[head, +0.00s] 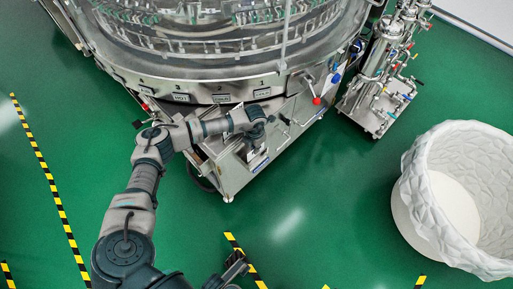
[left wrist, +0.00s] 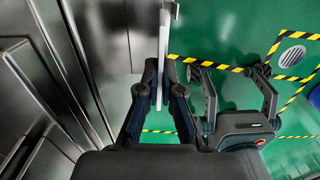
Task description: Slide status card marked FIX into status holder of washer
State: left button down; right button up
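My left gripper (head: 268,124) reaches in over the steel cabinet at the washer's front. In the left wrist view, its two fingers (left wrist: 161,75) are close together on either side of a thin pale plate (left wrist: 163,40), seen edge-on. This looks like the status card, but no FIX lettering shows. The washer (head: 205,75) has small labelled plates (head: 221,98) along its rim; I cannot tell which part is the status holder. My right gripper (head: 237,264) is low in the head view, away from the washer. In the left wrist view its fingers (left wrist: 238,85) are spread and empty.
A steel cabinet (head: 235,172) juts out below the washer rim. A red-knobbed lever (head: 316,101) stands to its right. A piping skid (head: 375,85) and a large white textured tub (head: 415,205) stand further right. The green floor (head: 300,225) is mostly clear.

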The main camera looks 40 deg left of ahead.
pick_arm(q)
jog(key=shift+d+r, duration=0.1)
jog(key=shift+d, duration=0.15)
dwell(0.3)
jog(key=shift+d, duration=0.1)
dwell(0.6)
jog(key=shift+f, duration=0.35)
jog(key=shift+f, duration=0.2)
jog(key=shift+f, duration=0.15)
jog(key=shift+f, duration=0.4)
